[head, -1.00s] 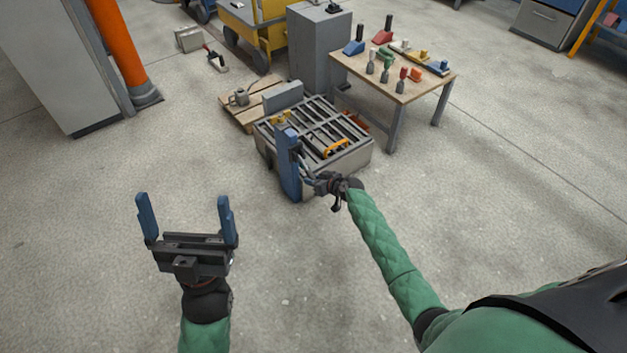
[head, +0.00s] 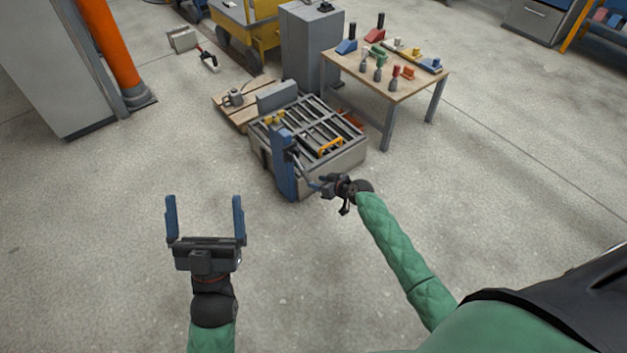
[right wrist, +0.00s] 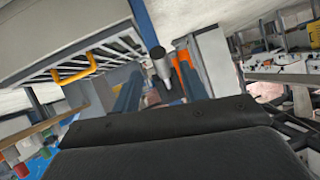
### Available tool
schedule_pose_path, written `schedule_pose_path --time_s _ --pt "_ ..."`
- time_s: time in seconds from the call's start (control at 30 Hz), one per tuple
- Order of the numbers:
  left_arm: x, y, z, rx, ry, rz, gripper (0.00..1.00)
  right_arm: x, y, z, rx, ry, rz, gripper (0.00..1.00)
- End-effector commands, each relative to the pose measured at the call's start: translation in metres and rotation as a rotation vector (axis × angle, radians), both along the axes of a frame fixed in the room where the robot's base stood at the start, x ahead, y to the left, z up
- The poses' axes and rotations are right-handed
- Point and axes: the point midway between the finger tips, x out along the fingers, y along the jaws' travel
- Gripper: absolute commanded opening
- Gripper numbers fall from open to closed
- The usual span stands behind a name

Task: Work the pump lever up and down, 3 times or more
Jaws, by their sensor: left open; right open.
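A blue pump post (head: 284,165) stands at the front left side of the grey slatted mould (head: 335,160). A thin grey pump lever (head: 309,180) slants down from it towards my right gripper (head: 330,184). In the right wrist view, the lever's dark-ended grey tip (right wrist: 160,65) shows between the two blue fingers of my right gripper (right wrist: 160,90), which are apart. I cannot tell whether they touch it. My left gripper (head: 205,218) is open and empty over bare floor, left of and nearer than the mould.
A wooden table (head: 405,88) with coloured tools stands behind the mould at right. A grey cabinet (head: 311,50) is behind it, and a wooden pallet (head: 228,112) with a grey jug (head: 232,98) at its left. An orange column (head: 107,50) is far left. The front floor is clear.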

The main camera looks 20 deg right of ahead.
Motion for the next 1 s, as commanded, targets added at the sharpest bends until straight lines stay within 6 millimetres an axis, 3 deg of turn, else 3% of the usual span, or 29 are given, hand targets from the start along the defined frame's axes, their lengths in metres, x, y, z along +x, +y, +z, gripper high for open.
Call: schedule_pose_path --time_s 0.27,1.0 --pt "0.01 -0.003 -0.019 0.019 0.072 -0.004 0.97 -0.012 -0.007 0.008 0.0 0.0 0.001 0.43" --pt "0.01 -0.003 -0.02 0.02 0.074 -0.003 0.97 -0.013 -0.007 0.008 0.001 0.0 0.0 0.43"
